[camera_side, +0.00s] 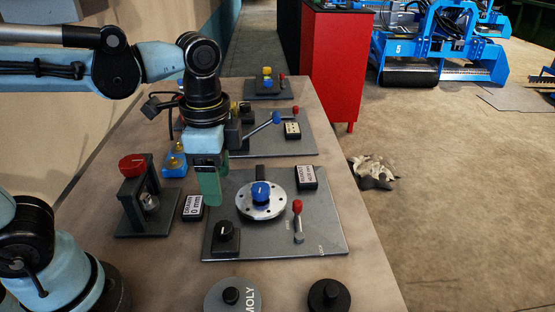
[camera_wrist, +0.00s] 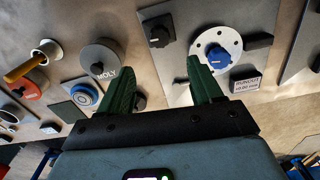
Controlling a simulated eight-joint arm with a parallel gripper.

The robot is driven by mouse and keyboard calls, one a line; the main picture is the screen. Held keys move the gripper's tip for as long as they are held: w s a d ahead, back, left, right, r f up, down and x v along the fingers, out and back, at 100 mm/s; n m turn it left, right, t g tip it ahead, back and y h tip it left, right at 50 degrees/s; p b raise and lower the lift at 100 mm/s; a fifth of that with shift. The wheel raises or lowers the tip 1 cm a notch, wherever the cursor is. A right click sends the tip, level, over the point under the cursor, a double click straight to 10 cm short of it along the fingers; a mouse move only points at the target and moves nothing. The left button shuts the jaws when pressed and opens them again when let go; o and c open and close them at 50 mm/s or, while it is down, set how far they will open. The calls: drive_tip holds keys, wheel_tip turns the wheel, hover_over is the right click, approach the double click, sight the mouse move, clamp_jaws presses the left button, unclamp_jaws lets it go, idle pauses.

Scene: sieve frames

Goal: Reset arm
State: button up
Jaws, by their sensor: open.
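My gripper (camera_side: 210,190) hangs above the table in the side view, its green fingers pointing down, left of the round plate with the blue knob (camera_side: 260,192). In the wrist view my gripper (camera_wrist: 162,80) has its two green fingers spread well apart with nothing between them. The blue knob also shows in the wrist view (camera_wrist: 213,52), beyond the right finger. The black knob (camera_side: 227,231) stands on the same grey panel (camera_side: 320,225). I cannot tell from these views exactly how high the fingertips are above the table.
A red-topped device (camera_side: 132,166) and a "DRAWN 0 mm" display (camera_side: 193,207) stand to the left. A red-tipped lever (camera_side: 298,220) and a "RUNOUT" display (camera_side: 307,177) stand to the right. A MOLY disc (camera_side: 222,297) and black disc (camera_side: 329,297) lie at the front.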

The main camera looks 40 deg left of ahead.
drive_tip(key=shift+r, duration=0.4)
drive_tip(key=w+a+f+n+t, duration=0.2)
drive_tip(key=a+n+t, duration=0.5)
drive_tip(key=n, duration=0.3)
drive_tip(key=shift+w+a+f, duration=0.25)
drive_tip(key=shift+f, duration=0.15)
